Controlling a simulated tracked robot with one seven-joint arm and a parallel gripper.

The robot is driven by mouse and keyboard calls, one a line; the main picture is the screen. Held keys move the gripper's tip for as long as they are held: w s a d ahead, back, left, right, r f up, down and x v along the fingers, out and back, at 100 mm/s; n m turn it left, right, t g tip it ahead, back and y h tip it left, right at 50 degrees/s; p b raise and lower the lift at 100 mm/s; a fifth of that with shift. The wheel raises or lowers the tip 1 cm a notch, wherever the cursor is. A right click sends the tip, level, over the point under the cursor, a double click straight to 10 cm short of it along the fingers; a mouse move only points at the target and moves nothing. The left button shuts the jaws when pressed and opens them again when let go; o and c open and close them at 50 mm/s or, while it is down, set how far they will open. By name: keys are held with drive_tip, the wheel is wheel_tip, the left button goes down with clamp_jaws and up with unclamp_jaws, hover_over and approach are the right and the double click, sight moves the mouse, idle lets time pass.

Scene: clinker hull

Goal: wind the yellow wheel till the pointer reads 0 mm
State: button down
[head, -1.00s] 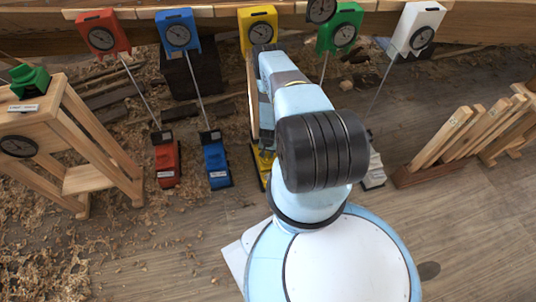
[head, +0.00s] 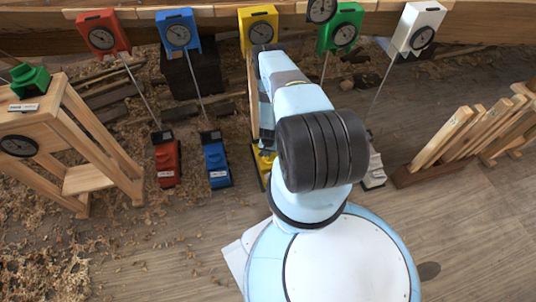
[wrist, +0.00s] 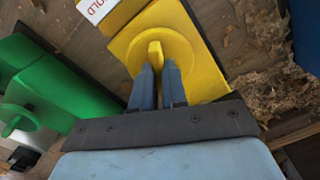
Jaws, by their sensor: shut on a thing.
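In the wrist view the yellow wheel (wrist: 178,47) is a round disc on a yellow block, with a raised yellow grip bar (wrist: 155,52) across it. My gripper (wrist: 155,70) is shut on this bar, with a blue-grey finger on each side. In the head view the yellow gauge (head: 258,30) hangs on the plank with a round dark dial; its pointer is too small to read. The yellow unit on the floor (head: 262,163) is mostly hidden by my arm, and my gripper is hidden there.
Red (head: 167,163), blue (head: 216,163) and white (head: 374,170) floor units stand in the row, rods rising to gauges. A green unit (wrist: 50,95) is close on the left in the wrist view. A wooden stand (head: 70,140) is left, a plank rack (head: 460,140) right.

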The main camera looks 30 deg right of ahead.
drive_tip(key=m, duration=0.5)
drive_tip(key=shift+a, duration=0.1)
drive_tip(key=m, duration=0.5)
drive_tip(key=shift+a+m, duration=0.1)
drive_tip(key=shift+m, duration=0.3)
idle(0.3)
drive_tip(key=c, duration=1.2)
unclamp_jaws()
drive_tip(key=shift+o, duration=0.2)
drive_tip(key=shift+r, duration=0.1)
wheel_tip(320, 180, up, 14)
drive_tip(key=shift+f, duration=0.2)
